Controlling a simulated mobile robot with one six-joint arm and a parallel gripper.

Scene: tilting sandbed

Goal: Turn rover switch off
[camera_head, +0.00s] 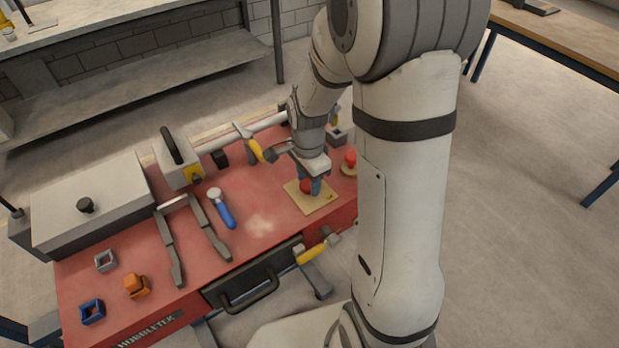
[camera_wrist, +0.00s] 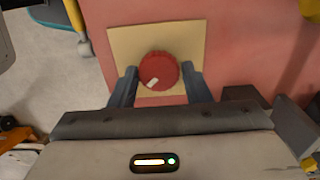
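The rover switch looks like a round red knob (camera_wrist: 160,70) with a white mark, set on a square tan plate (camera_wrist: 190,32). In the wrist view the white mark points to the lower left. In the head view the red knob (camera_head: 305,186) and its tan plate (camera_head: 318,203) lie on the red bench top, partly hidden by my gripper. My gripper (camera_wrist: 160,88) has one finger at the lower left of the knob and one at the lower right. The fingers are apart, with the knob between or just beyond their tips; contact cannot be told.
A second red knob (camera_head: 350,158) stands just right of the plate. A blue-handled tool (camera_head: 222,210), grey tongs-like frame (camera_head: 170,240), orange block (camera_head: 136,286) and grey box (camera_head: 92,208) lie to the left. A yellow-handled valve (camera_head: 256,150) is close behind my gripper.

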